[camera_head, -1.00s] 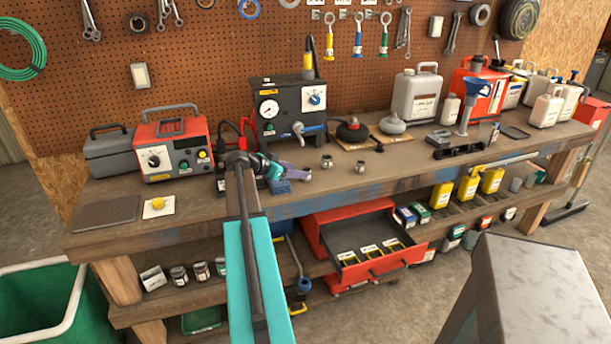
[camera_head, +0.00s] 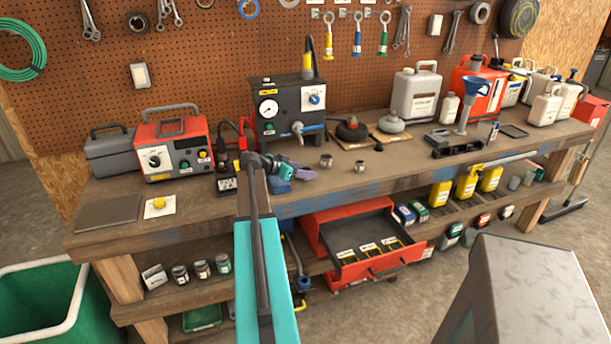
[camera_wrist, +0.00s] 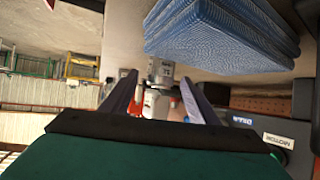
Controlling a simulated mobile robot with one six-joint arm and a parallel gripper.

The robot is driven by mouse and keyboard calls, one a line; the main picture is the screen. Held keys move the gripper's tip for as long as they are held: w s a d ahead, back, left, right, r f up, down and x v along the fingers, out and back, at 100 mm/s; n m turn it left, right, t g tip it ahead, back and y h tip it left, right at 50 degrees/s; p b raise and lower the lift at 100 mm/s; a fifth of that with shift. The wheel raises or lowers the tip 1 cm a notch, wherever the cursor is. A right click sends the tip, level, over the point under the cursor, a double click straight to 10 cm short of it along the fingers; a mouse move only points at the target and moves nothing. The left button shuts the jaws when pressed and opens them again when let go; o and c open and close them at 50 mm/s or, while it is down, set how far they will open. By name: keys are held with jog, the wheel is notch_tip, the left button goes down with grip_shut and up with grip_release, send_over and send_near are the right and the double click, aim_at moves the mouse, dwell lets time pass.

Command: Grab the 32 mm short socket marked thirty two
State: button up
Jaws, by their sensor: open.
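My gripper (camera_head: 305,173) is open, low over the front of the bench, with its two purple fingers pointing right in the head view. In the wrist view, a grey metal socket (camera_wrist: 161,70) shows beyond and between the open fingertips (camera_wrist: 162,88), apart from them as far as I can tell. It bears a small marking that I cannot read. In the head view the fingers hide this socket. Two more short metal sockets, a left one (camera_head: 326,161) and a right one (camera_head: 360,166), stand on the bench to the right of my gripper. Their markings are too small to read.
A folded blue cloth (camera_head: 279,187) lies at the bench's front edge beside my gripper; it looms large in the wrist view (camera_wrist: 220,35). A black gauge box (camera_head: 288,112) stands behind. An open red drawer (camera_head: 345,232) juts out below. The bench around the two right sockets is clear.

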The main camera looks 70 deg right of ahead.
jog(key=c, duration=1.3)
jog(key=shift+r, duration=0.1)
jog(key=shift+r+b, duration=0.7)
jog(key=shift+r, duration=0.95)
jog(key=shift+w+a+r+b, duration=0.25)
jog(key=shift+w+a+b, duration=0.25)
jog(key=shift+a, duration=2.15)
jog(key=shift+w+a+r+b, duration=0.3)
jog(key=shift+a+b, duration=0.35)
jog(key=shift+a, duration=1.95)
jog(key=shift+w+a+r+b, duration=0.2)
jog(key=shift+w+a+b, duration=0.3)
jog(key=shift+a, duration=2.15)
